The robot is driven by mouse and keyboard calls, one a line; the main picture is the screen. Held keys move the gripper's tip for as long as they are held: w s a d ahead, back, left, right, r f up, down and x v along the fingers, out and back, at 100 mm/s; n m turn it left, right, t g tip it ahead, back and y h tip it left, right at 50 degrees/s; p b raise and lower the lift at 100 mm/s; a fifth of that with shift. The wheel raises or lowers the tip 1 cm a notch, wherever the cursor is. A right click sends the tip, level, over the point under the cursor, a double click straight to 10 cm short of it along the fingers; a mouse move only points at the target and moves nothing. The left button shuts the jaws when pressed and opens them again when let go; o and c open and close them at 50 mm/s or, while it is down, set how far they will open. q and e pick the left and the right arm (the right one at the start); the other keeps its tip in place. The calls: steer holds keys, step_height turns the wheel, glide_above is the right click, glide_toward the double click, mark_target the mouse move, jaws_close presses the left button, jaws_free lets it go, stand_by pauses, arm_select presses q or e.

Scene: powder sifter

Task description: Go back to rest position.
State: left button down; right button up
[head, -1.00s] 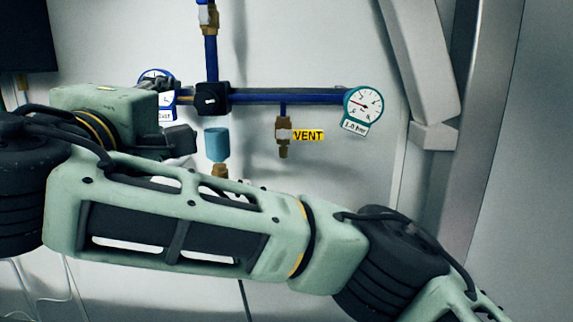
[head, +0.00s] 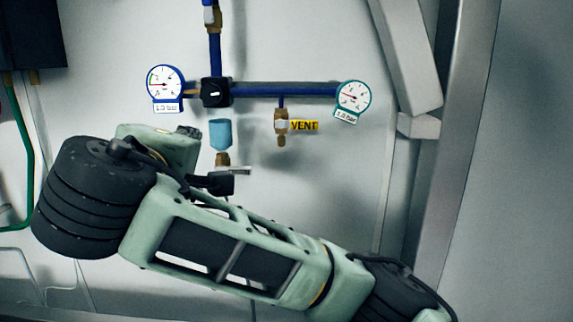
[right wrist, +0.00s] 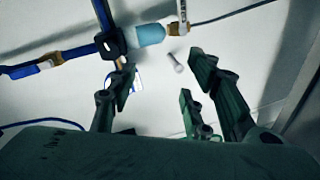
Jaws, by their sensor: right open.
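My right arm crosses the lower part of the head view from the lower right corner to the left. My right gripper shows there only in part, as dark finger parts (head: 215,183) below the light blue cup; the arm hides the rest. In the right wrist view my right gripper (right wrist: 165,88) is open, its dark green fingers apart with nothing held between them. The wall and a small pale cylinder (right wrist: 173,62) show beyond the fingers. My left gripper is in neither view.
Blue pipework (head: 270,89) on the pale wall carries a left gauge (head: 165,84), a right gauge (head: 353,96), a black valve block (head: 215,92), a light blue cup (head: 220,134) and a brass vent valve (head: 281,127). A metal post (head: 446,150) stands right.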

steer(key=w+d+f+m+g+y, duration=0.1)
steer(key=d+f+m+g, duration=0.2)
steer(key=f, duration=0.8)
steer(key=w+d+f+m+g+y, duration=0.1)
steer(key=d+f+g, duration=0.3)
steer(key=f, duration=0.8)
steer(key=s+d+f+m+g, duration=0.1)
steer(key=s+d+f+m, duration=0.15)
steer(key=d+f, duration=0.4)
steer(key=s+d+f+m, duration=0.2)
steer(key=s+d+f, duration=0.2)
steer(key=f, duration=0.6)
steer(key=s+d+f+m+g+h, duration=0.1)
steer(key=s+d+f+m+g, duration=0.1)
steer(key=s+d+f, duration=0.85)
steer(key=s+d+f+m+g+h, duration=0.25)
steer(key=s+d+f, duration=0.4)
steer(key=s, duration=0.65)
step_height(320, 180, down, 26)
steer(key=s+d, duration=0.2)
steer(key=s, duration=0.1)
steer(key=s+d+f+g, duration=0.2)
steer(key=s+f, duration=1.2)
steer(key=s, duration=0.1)
steer(key=shift+s+d, duration=0.3)
steer(key=shift+d, duration=0.05)
